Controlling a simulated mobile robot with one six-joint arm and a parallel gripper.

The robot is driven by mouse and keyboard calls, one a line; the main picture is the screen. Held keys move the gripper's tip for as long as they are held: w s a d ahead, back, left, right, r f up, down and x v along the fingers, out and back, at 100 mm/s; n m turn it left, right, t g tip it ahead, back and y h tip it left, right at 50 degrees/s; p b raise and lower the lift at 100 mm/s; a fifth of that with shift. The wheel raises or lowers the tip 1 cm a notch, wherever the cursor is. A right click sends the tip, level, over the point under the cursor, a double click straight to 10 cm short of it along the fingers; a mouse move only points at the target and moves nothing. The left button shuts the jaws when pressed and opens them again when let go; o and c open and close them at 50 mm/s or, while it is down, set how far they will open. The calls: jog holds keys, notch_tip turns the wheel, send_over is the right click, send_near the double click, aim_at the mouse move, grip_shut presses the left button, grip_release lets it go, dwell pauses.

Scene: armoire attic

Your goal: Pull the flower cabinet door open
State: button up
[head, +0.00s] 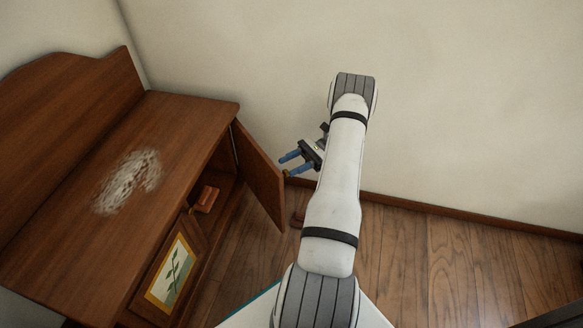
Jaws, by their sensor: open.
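The wooden cabinet (112,232) stands at the left. Its far door (262,178) is swung wide open, with its plain inner face toward me; its outer face is hidden, so I cannot tell whether it bears a flower. The near door (153,300) looks shut and carries a framed plant picture (171,271). My gripper (284,166), with blue fingers, is open beside the free edge of the far door. A small brass knob (287,173) shows by the lower finger; I cannot tell whether they touch.
A reddish-brown box (207,199) lies inside the open compartment. A pale wall (470,95) stands behind my arm. The wooden floor (440,265) at the right is clear. A dark edge (560,316) shows at the bottom right.

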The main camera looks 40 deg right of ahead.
notch_tip(320, 180, up, 7)
jog(key=p, duration=0.2)
jog(key=shift+r, duration=0.15)
jog(key=shift+c, duration=0.2)
